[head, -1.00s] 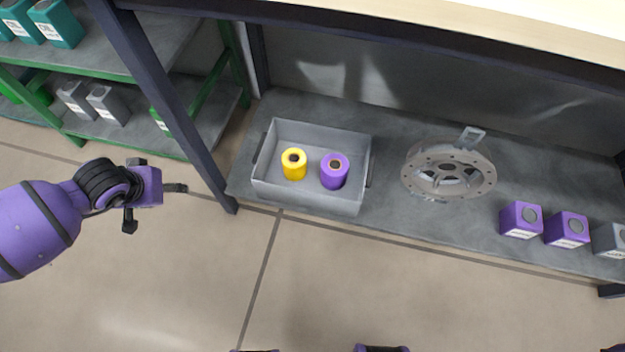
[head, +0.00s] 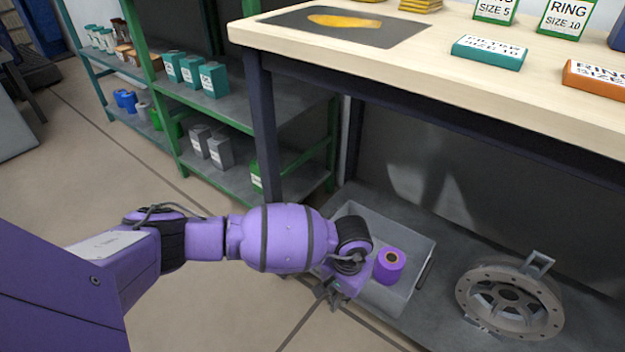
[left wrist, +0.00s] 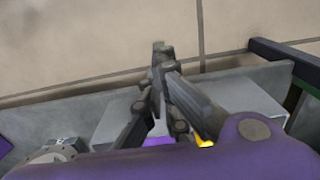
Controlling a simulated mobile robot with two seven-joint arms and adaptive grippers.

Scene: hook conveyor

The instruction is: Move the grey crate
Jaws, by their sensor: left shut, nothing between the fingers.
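The grey crate (head: 405,232) stands on the low shelf under the workbench. A purple roll (head: 389,266) stands in it. In the left wrist view the crate (left wrist: 238,95) is partly covered by my gripper, and a bit of a yellow roll (left wrist: 204,142) shows. My left gripper (head: 334,296) is at the crate's left front side, with my forearm covering part of the crate. The fingers (left wrist: 160,50) are shut and empty; I cannot tell whether they touch the crate. My right gripper is out of view.
A round metal flanged part (head: 510,298) lies right of the crate on the same shelf. The workbench top (head: 400,60) overhangs it, with a dark leg (head: 262,130) near the crate. A green rack (head: 235,110) stands behind left.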

